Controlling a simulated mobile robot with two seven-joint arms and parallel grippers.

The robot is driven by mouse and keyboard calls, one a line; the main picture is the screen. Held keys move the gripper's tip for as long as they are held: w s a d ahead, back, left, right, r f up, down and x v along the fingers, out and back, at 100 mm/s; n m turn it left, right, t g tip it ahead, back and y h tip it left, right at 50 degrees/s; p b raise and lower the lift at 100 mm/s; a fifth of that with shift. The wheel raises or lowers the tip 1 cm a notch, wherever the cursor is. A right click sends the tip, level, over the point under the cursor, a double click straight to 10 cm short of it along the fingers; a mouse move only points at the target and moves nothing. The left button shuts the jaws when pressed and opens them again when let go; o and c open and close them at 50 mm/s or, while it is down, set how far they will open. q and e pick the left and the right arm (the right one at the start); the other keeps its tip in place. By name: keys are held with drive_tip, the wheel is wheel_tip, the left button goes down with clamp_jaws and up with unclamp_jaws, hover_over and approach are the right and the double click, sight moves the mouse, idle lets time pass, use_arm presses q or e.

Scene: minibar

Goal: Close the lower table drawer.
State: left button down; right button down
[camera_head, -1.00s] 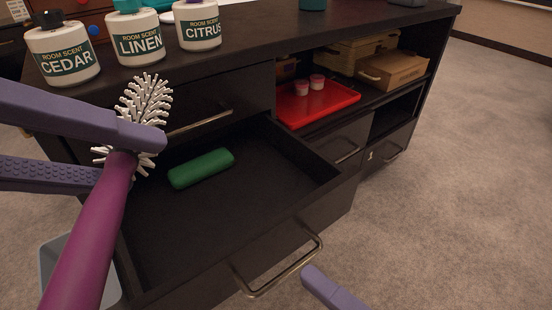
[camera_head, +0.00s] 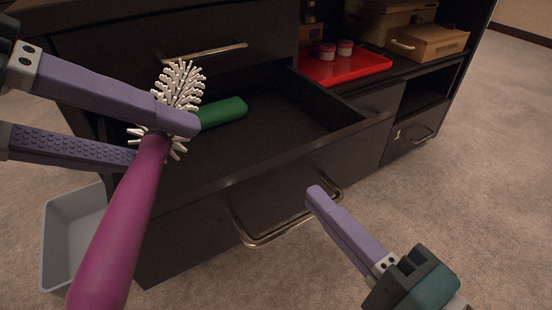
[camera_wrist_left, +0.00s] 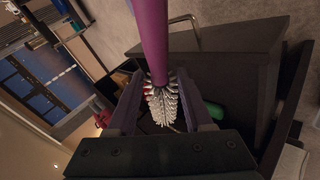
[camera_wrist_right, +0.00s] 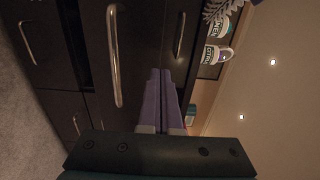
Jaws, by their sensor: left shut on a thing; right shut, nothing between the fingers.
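The lower table drawer (camera_head: 300,123) stands pulled out in the head view, with a green cylindrical object (camera_head: 222,112) lying inside. Its metal bar handle (camera_head: 262,238) is on the front panel. My right gripper (camera_head: 314,192) is shut and empty, its fingertips at the drawer front near the handle's right end; I cannot tell whether they touch. The handle also shows in the right wrist view (camera_wrist_right: 115,60). My left gripper (camera_head: 160,138) is shut on a brush with a purple handle (camera_head: 125,225) and white bristles (camera_head: 180,88), held above the drawer's left side.
A closed upper drawer (camera_head: 180,45) is above. A red tray (camera_head: 345,65) with small red-and-white cups sits on the shelf to the right, near wooden boxes (camera_head: 428,40). A grey bin (camera_head: 72,235) stands on the floor at left. Carpet at right is clear.

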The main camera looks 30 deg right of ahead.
sight(284, 164)
use_arm(q)
drive_tip(key=shift+f+b, duration=0.55)
drive_tip(key=shift+f, duration=0.15)
use_arm(e)
drive_tip(key=shift+w+a, duration=0.2)
drive_tip(key=shift+w, duration=2.3)
